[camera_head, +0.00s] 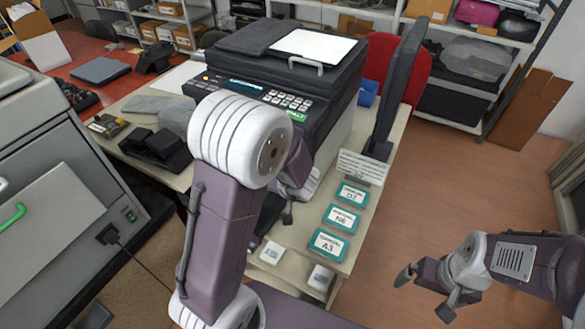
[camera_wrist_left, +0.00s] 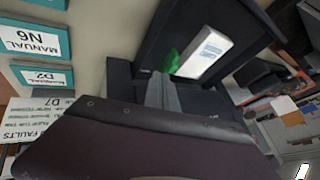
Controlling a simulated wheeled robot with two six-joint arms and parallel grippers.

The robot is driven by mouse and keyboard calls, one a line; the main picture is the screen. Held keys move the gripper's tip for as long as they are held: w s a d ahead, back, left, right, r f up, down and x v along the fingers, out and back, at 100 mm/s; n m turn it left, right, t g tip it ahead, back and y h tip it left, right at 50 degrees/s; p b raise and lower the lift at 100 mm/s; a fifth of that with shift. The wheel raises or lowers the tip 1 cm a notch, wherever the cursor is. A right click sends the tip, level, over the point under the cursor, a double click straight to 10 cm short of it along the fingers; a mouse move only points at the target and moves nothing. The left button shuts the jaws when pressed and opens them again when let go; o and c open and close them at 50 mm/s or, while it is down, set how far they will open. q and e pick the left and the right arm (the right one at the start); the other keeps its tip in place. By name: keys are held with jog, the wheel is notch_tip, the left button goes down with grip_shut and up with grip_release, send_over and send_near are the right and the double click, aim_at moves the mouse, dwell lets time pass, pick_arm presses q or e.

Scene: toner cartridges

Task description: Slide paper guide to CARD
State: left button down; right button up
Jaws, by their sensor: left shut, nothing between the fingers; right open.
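The printer (camera_head: 345,95) stands on the table behind my left arm, which hides much of its front. In the left wrist view, a small green part (camera_wrist_left: 171,62), which looks like the paper guide, sits in a dark tray beside a white labelled piece (camera_wrist_left: 204,52). The label is too small to read, and I cannot make out a CARD mark. My left gripper (camera_wrist_left: 162,85) is shut and empty, its grey fingers pointing at the green part; I cannot tell whether they touch it. My right gripper (camera_head: 425,292) is open and empty over the floor at the right.
Small white boxes (camera_head: 321,277) are at the table's front. A grey machine (camera_head: 60,170) stands at left.

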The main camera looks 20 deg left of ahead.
pick_arm(q)
jog(key=m+b, duration=0.1)
jog(key=b, duration=0.5)
send_over(275, 199)
jog(key=shift+y, duration=0.3)
jog(key=f, duration=0.7)
jog(key=shift+s+d, duration=0.15)
jog(key=shift+d, duration=0.1)
jog(key=shift+a+f, duration=0.15)
jog(key=a, duration=0.2)
jog(key=a+p, duration=0.1)
jog(key=shift+w+a, duration=0.25)
jog(key=shift+a, duration=0.1)
jog(key=shift+d, duration=0.1)
